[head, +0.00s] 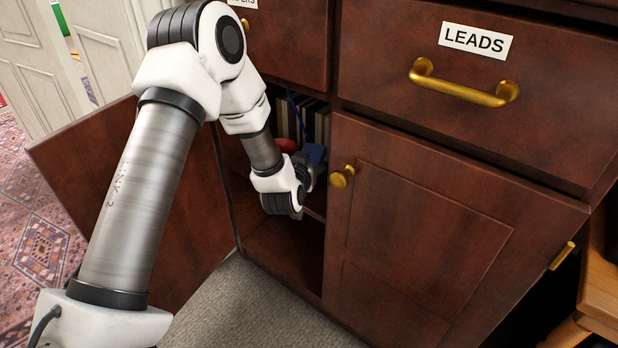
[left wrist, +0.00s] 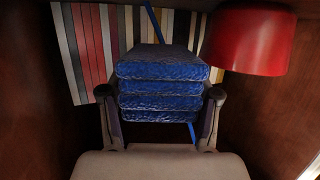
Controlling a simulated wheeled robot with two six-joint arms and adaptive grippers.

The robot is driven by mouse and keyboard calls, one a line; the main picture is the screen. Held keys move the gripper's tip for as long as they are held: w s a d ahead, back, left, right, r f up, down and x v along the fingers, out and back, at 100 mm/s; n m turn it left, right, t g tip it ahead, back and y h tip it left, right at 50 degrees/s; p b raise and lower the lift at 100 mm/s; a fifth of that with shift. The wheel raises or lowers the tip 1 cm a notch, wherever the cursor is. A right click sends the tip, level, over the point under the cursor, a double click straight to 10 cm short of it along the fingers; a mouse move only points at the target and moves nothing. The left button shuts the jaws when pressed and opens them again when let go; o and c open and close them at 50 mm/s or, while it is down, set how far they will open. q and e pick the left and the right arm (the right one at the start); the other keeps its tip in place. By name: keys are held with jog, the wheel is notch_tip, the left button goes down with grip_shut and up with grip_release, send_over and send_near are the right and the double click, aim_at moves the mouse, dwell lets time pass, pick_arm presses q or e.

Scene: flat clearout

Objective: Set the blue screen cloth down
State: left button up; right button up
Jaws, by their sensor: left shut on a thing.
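The blue screen cloth (left wrist: 160,88) is a folded stack of several textured layers. It sits between the two fingers of my left gripper (left wrist: 160,112), which is shut on it. In the head view a small patch of the blue cloth (head: 314,153) shows inside the open cupboard, by my left gripper (head: 312,176). My left arm reaches in through the open left door. The cloth's underside is hidden, and I cannot tell whether it touches the shelf. My right gripper is not in view.
A red round object (left wrist: 250,38) stands close at the right of the cloth. A row of books (left wrist: 92,45) lines the back, with a thin blue rod (left wrist: 153,20) before them. The open door (head: 140,185) and closed right door (head: 415,225) flank the opening.

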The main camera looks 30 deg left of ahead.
pick_arm(q)
notch_tip(320, 180, down, 5)
jog(key=shift+r+b, duration=0.15)
jog(key=shift+b, duration=0.9)
jog(key=shift+r, duration=0.2)
jog(key=shift+f, duration=0.25)
jog(key=o, duration=1.2)
jog(key=shift+r, duration=0.15)
jog(key=shift+s+r+p, duration=0.15)
jog(key=shift+r+p, duration=0.05)
jog(key=shift+p, duration=0.15)
jog(key=p+v, duration=0.4)
jog(key=v, duration=0.7)
jog(key=shift+s+d, duration=0.15)
jog(key=shift+s, duration=0.2)
